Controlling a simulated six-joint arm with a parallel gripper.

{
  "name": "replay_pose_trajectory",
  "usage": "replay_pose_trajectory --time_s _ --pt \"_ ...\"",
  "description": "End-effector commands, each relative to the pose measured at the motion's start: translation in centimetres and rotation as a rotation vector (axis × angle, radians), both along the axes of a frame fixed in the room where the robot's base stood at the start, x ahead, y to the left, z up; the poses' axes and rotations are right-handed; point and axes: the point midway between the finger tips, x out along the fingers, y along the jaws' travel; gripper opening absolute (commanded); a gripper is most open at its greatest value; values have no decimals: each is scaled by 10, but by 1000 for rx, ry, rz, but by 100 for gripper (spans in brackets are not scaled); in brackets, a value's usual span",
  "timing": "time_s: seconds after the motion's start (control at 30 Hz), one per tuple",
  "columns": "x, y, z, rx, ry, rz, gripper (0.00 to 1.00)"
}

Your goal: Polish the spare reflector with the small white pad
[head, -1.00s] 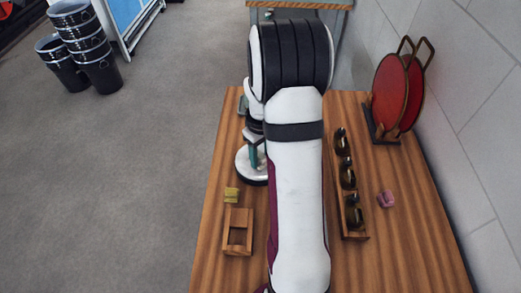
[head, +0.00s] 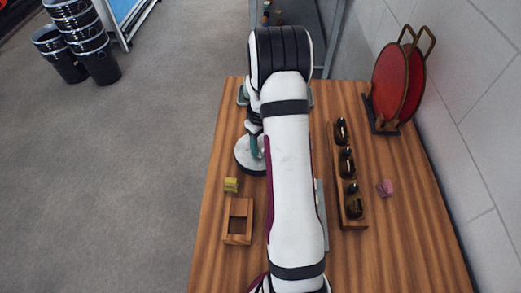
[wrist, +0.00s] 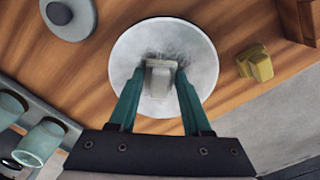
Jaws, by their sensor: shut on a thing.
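The spare reflector (wrist: 185,40) is a round pale disc lying on the wooden table, with dark smudges near its middle. In the head view, the reflector (head: 246,163) is partly hidden by my arm. My gripper (wrist: 158,78) is over the disc, its teal fingers shut on the small white pad (wrist: 158,76). The pad is at the smudged part; I cannot tell for certain whether it touches the surface. In the head view, my gripper (head: 257,147) shows only partly, and the pad is hidden there.
A yellow block (head: 231,185) and an open wooden box (head: 238,238) stand at the table's left. A wooden rack (head: 352,222) of dark items, a pink block (head: 385,188) and red discs (head: 390,78) in a stand are at right. Black buckets (head: 78,40) stand on the floor.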

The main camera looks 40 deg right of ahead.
Motion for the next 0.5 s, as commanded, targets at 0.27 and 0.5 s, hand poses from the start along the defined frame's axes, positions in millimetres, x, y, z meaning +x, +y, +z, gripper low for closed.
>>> replay_pose_trajectory --time_s 0.27,0.5 --pt "18 -18 -1 0 0 1 4" --pt "25 -25 0 1 1 0 4"
